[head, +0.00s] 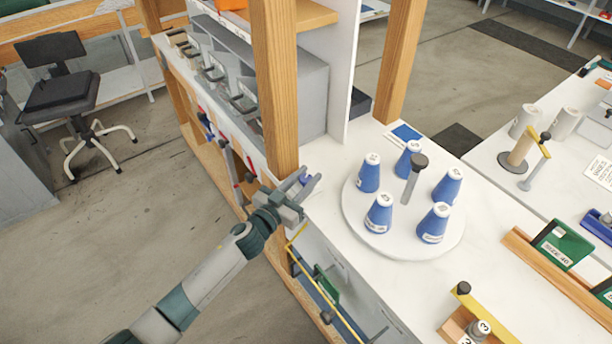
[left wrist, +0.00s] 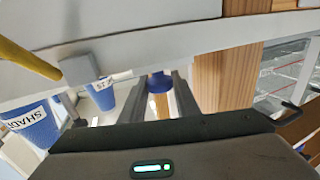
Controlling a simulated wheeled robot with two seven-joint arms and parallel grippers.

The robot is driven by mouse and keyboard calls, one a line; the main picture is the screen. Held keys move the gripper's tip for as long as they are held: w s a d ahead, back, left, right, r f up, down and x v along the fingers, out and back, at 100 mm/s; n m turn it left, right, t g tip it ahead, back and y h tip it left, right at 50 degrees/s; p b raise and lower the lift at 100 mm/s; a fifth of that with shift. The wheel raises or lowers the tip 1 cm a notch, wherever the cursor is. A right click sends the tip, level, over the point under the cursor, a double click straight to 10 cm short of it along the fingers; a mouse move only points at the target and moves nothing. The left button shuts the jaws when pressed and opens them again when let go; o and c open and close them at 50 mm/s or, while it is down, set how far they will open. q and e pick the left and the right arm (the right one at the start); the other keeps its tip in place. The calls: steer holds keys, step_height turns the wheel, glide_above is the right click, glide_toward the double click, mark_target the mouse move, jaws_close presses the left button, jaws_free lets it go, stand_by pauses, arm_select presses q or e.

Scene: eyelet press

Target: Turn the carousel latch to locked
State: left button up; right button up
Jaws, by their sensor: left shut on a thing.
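The carousel (head: 350,215) is a round white plate on the white bench, with several blue labelled cones (head: 379,213) around a grey post with a dark knob (head: 418,161). My left gripper (head: 307,183) is at the bench's left edge, beside the wooden post and apart from the cones. Its jaws are shut on a small blue piece (head: 303,177), which also shows between the fingers in the left wrist view (left wrist: 159,82). I cannot tell whether this piece is the carousel latch, and its lower part is hidden. My right gripper is not in view.
A wooden post (head: 276,90) stands close behind my left gripper. A yellow rail (head: 325,293) runs below the bench edge. A green box (head: 562,244) and a small wooden stand with a yellow arm (head: 480,312) are at the right. Bare bench top lies in front of the carousel.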

arm_select(q)
steer(key=shift+w+a+r+m+g+h, duration=0.1)
steer(key=shift+w+a+m+g+h, duration=0.05)
steer(key=shift+m+g+h, duration=1.55)
steer(key=shift+g+h, duration=0.1)
steer(key=m+g+h, duration=0.1)
steer(key=m+g+b, duration=0.1)
steer(key=shift+f+g+h, duration=0.2)
steer(key=shift+g+h, duration=0.2)
steer(key=shift+m+g+h+b, duration=0.4)
steer(key=shift+m+g+b, duration=0.25)
steer(key=shift+g, duration=0.25)
steer(key=shift+r, duration=0.1)
steer(key=o, duration=1.1)
steer(key=shift+c, duration=0.2)
